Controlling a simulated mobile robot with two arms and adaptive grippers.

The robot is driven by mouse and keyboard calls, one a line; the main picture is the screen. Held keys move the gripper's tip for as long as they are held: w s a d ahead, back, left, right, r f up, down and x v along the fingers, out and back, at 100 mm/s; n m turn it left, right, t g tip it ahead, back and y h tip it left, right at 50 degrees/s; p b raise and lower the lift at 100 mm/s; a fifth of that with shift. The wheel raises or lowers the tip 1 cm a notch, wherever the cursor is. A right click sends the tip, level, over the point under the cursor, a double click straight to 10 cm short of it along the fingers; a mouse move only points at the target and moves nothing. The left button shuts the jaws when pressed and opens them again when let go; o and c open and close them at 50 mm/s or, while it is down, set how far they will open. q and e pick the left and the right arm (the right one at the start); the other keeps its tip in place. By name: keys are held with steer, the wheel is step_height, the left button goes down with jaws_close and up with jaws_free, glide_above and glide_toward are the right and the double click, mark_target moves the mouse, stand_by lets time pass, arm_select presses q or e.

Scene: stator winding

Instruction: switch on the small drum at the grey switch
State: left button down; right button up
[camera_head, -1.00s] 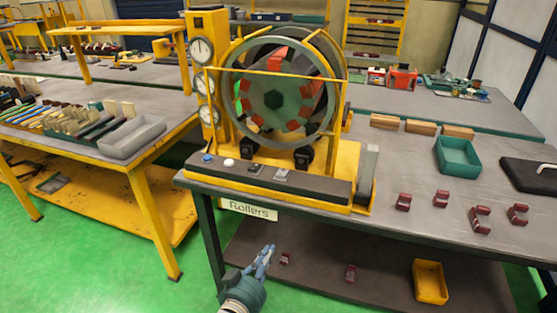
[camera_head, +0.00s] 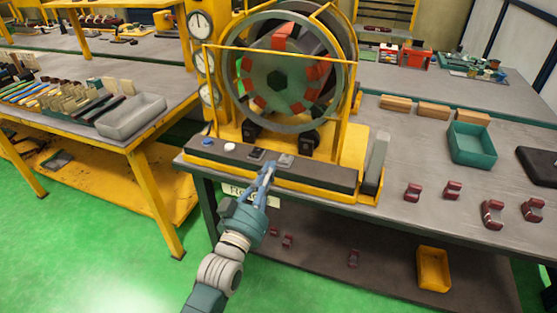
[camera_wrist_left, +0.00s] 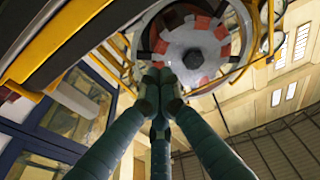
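The drum (camera_head: 277,80) is a round wheel with red blocks around a dark hub, held in a yellow frame. It also shows in the wrist view (camera_wrist_left: 192,57). A dark control bar along its front carries a blue button (camera_head: 207,144), a white button (camera_head: 229,147), a dark switch (camera_head: 256,154) and a grey switch (camera_head: 286,160). My left gripper (camera_head: 268,167) is at the front of the bar, between the dark and grey switches in the picture. Its fingertips are together and empty in the wrist view (camera_wrist_left: 158,82). I cannot tell whether they touch the bar. My right gripper is out of view.
A teal bin (camera_head: 472,145), several dark red pieces (camera_head: 453,190) and wooden blocks (camera_head: 434,111) are on the table to the right. A yellow bin (camera_head: 433,268) sits on the lower shelf. A grey tray (camera_head: 131,115) is on the left bench. The green floor in front is clear.

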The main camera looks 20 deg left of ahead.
arm_select(q)
steer(key=r+p, duration=0.1)
steer(key=r, duration=0.1)
glide_above(285, 159)
steer(key=s, duration=0.4)
steer(key=shift+w+a+f, duration=0.15)
steer(key=shift+w+a, duration=0.05)
steer(key=shift+a, duration=0.15)
step_height(285, 159, down, 3)
steer(key=shift+w+r, duration=0.1)
steer(key=shift+r, duration=0.1)
steer(key=shift+s+f+p, duration=0.2)
steer(key=shift+f+p, duration=0.1)
steer(key=shift+f, duration=0.5)
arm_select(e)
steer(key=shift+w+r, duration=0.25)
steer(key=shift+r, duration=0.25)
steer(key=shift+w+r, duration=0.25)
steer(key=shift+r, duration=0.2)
